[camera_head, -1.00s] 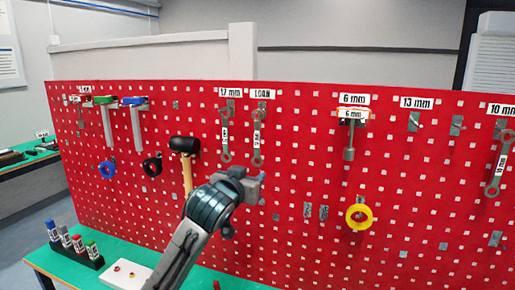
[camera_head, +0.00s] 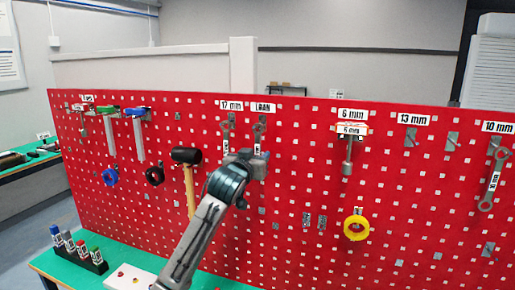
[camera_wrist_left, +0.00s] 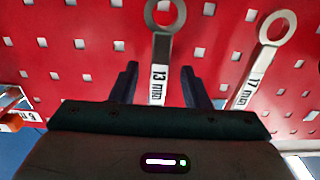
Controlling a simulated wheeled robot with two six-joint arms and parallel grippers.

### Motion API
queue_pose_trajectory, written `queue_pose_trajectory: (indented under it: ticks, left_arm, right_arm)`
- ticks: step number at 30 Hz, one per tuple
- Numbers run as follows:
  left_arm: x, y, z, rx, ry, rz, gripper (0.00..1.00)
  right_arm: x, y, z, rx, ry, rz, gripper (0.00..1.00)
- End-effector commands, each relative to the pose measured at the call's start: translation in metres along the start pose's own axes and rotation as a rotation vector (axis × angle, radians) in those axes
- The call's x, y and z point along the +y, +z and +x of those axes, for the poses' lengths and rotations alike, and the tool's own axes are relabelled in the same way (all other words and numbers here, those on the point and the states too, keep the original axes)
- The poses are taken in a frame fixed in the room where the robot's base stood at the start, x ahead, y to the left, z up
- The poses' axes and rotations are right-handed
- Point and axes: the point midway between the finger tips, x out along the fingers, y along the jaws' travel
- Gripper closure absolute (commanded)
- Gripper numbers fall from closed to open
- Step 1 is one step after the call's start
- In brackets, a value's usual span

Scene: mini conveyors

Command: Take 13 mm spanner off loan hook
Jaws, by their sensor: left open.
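The 13 mm spanner (camera_wrist_left: 160,55) hangs on the red pegboard; in the head view its top (camera_head: 259,130) shows under the LOAN label (camera_head: 262,107), and its lower part is hidden by my gripper. My left gripper (camera_wrist_left: 160,86) is open, with one dark finger on each side of the spanner's shank. In the head view the left gripper (camera_head: 250,160) is up at the board over the spanner. I cannot tell whether the fingers touch it. My right gripper is not in view.
The 17 mm spanner (camera_wrist_left: 257,65) hangs close beside, to the right in the wrist view. A black-headed mallet (camera_head: 187,157) hangs left of my gripper. A 6 mm tool (camera_head: 349,150) and a yellow ring (camera_head: 356,228) are to the right. The 13 mm labelled place (camera_head: 413,120) holds no spanner.

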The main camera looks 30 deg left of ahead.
Motion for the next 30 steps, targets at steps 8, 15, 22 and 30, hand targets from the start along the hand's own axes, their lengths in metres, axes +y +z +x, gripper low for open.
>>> queue_pose_trajectory:
  ticks: [8, 15, 22, 30]
  left_arm:
    - [0.0005, 0.0002, 0.0134, 0.001, 0.001, 0.000, 0.58]
    - [0.0004, -0.0001, 0.0130, 0.001, 0.001, 0.000, 0.86]
    - [0.0004, -0.0005, 0.0129, 0.002, 0.001, 0.000, 1.00]
    - [0.0004, -0.0052, 0.0129, 0.002, 0.001, 0.000, 1.00]
  right_arm:
    - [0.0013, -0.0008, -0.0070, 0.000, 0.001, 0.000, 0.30]
    - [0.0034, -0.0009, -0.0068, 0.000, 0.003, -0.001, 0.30]
    - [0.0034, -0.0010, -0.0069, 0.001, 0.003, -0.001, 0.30]
    - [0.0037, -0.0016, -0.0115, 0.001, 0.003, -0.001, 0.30]
